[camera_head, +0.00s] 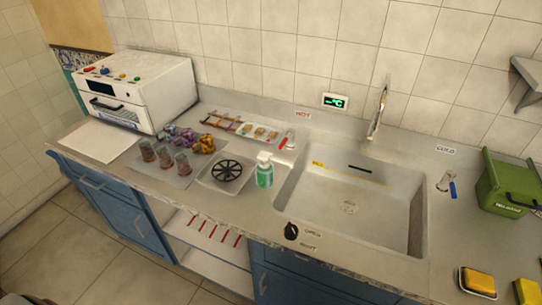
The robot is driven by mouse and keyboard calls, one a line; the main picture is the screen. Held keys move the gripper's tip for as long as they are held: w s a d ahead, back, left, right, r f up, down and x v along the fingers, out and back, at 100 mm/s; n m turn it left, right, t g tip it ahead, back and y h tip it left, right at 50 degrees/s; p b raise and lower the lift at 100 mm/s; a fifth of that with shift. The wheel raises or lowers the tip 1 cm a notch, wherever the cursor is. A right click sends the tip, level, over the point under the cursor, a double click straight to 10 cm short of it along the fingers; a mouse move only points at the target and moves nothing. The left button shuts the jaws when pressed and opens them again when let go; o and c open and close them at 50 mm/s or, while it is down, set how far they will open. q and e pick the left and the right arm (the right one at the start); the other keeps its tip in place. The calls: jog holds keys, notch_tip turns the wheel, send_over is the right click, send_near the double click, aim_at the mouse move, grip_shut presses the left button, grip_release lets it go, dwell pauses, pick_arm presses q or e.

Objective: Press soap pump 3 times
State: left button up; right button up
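The soap pump (264,170) is a bottle with green liquid and a white pump head. It stands upright on the counter, just left of the sink (350,207) and right of a white tray with a black round rack. Its pump head looks raised, and nothing touches it. Neither of my grippers can be made out in the head view. A small dark and reddish shape shows at the bottom left corner, too cut off to identify.
A white oven-like box (135,88) stands at the back left. Glasses (165,157) and a black rack (227,171) sit left of the pump. A faucet (378,108) rises behind the sink. A green bin (505,185) and yellow sponges (479,281) are at right.

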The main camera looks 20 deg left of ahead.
pick_arm(q)
grip_shut()
dwell(1.1)
